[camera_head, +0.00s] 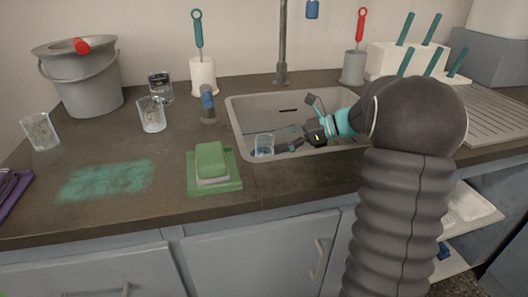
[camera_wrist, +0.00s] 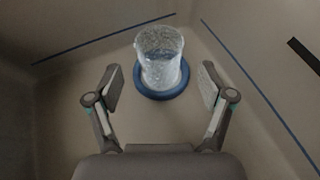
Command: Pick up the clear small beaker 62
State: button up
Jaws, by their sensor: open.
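A clear small beaker (camera_head: 264,143) stands inside the sink basin, near its left front corner. In the wrist view the clear beaker (camera_wrist: 159,58) looks upright on a blue ring (camera_wrist: 165,91) on the basin floor. My gripper (camera_head: 284,149) reaches into the sink from the right, with its fingers close to the beaker. In the wrist view my gripper (camera_wrist: 160,88) is open, with one finger on each side and the beaker ahead between them. A gap shows on both sides, and nothing is held.
The sink's rim and walls (camera_head: 243,103) surround my gripper. Several other clear beakers (camera_head: 151,115) stand on the counter at left, beside a grey bucket (camera_head: 85,78). A green sponge (camera_head: 210,160) lies left of the sink. The tap (camera_head: 283,45) rises behind it.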

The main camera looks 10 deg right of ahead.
aim_at(258, 148)
jog(key=shift+f+x, duration=0.2)
jog(key=shift+x, duration=1.75)
jog(key=shift+f+x, duration=0.15)
jog(key=shift+x, duration=1.8)
jog(key=shift+s+d, duration=0.15)
jog(key=c, duration=1.4)
